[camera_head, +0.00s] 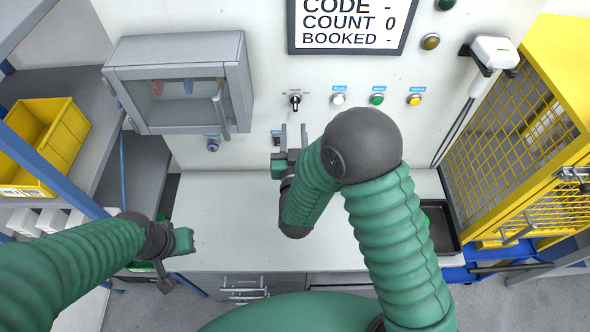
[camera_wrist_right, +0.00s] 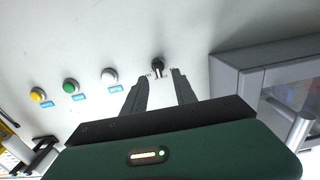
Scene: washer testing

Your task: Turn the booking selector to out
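The booking selector (camera_head: 295,100) is a small black knob on the white panel, with tiny labels around it that I cannot read. It also shows in the right wrist view (camera_wrist_right: 157,64), just beyond and between the fingertips. My right gripper (camera_head: 293,128) is open, its two fingers pointing up at the panel just below the selector, with nothing between them. In the right wrist view my right gripper (camera_wrist_right: 158,76) does not visibly touch the knob. My left gripper (camera_head: 184,241) is low at the left, apart from the panel; its fingers do not show clearly.
White (camera_head: 338,99), green (camera_head: 377,99) and yellow (camera_head: 414,99) buttons sit right of the selector. A grey cabinet (camera_head: 180,80) juts out at the left. A display (camera_head: 348,24) reads code -, count 0, booked -. A yellow mesh cage (camera_head: 525,125) stands at the right.

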